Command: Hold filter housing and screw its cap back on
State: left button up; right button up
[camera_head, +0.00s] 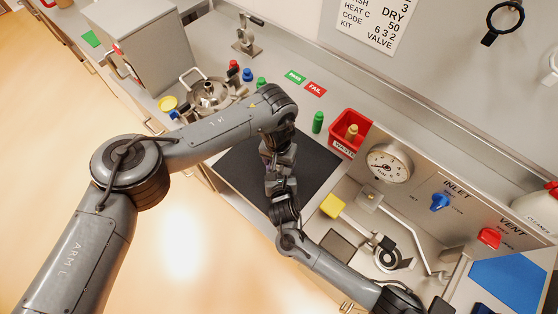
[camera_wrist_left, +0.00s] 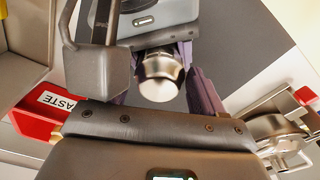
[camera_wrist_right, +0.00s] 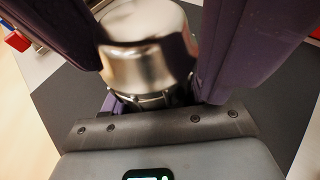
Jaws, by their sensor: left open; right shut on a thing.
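The filter housing is a shiny steel cylinder (camera_wrist_right: 145,55) in the right wrist view, between the dark purple fingers of my right gripper, which is shut on it. A steel rounded end (camera_wrist_left: 160,78) shows in the left wrist view between the spread fingers of my left gripper (camera_wrist_left: 160,90), which is open around it; contact is not clear. I cannot tell the cap from the housing in that view. In the head view my left gripper (camera_head: 279,166) and right gripper (camera_head: 285,197) face each other above the dark mat (camera_head: 237,172), hiding the steel part.
A red waste bin (camera_head: 337,146) with a brass-coloured piece in it stands right of the mat. A steel pot (camera_head: 205,93), small coloured bottles and a grey box (camera_head: 148,50) are at the left. A yellow block (camera_head: 332,206) and a gauge (camera_head: 389,163) are at the right.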

pick_arm(q)
jog(key=shift+s, duration=0.25)
pick_arm(e)
jog(key=shift+w+r, duration=0.1)
jog(key=shift+r, duration=0.15)
pick_arm(q)
jog(key=shift+r, duration=2)
pick_arm(e)
jog(key=shift+f, duration=0.1)
pick_arm(q)
jog(key=c, duration=1.1)
jog(key=shift+f, duration=0.25)
jog(key=shift+w+f, duration=0.1)
jog(key=shift+f, duration=0.05)
